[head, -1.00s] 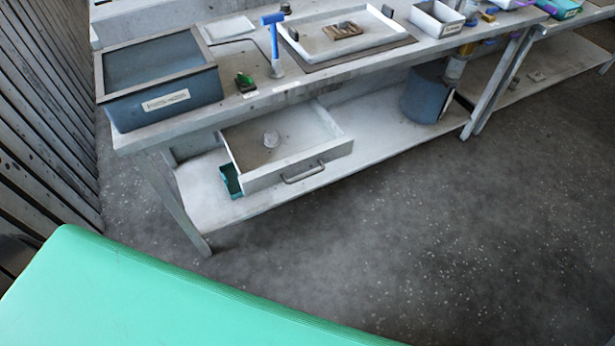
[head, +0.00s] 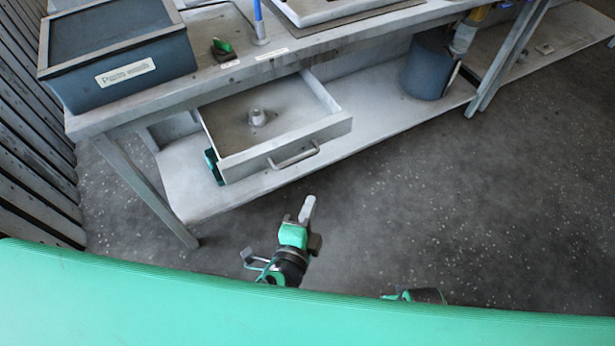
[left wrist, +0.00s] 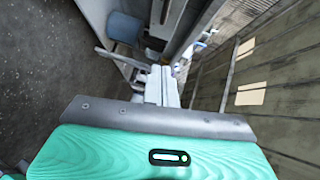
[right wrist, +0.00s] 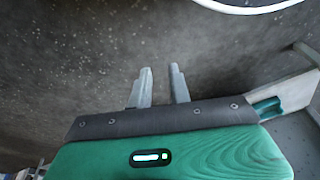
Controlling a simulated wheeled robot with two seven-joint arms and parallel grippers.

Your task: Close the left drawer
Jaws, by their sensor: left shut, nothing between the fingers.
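A grey drawer (head: 262,155) under the workbench stands pulled open, with a bar handle (head: 293,158) on its front and a small round grey part (head: 257,117) inside. No second drawer is clear in the head view. My left gripper (head: 308,207) is in front of and below the drawer's front, apart from the handle. Its fingers are together and empty, as the left wrist view (left wrist: 161,86) also shows. My right gripper (right wrist: 161,86) is open and empty over the floor in the right wrist view. In the head view only part of the right arm shows at the bottom.
A blue-grey bin (head: 120,60) stands on the workbench top (head: 280,62). A teal box (head: 213,166) sits beside the drawer on the lower shelf (head: 190,190). A blue bucket (head: 428,70) stands at the shelf's right. The floor (head: 430,200) in front is clear.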

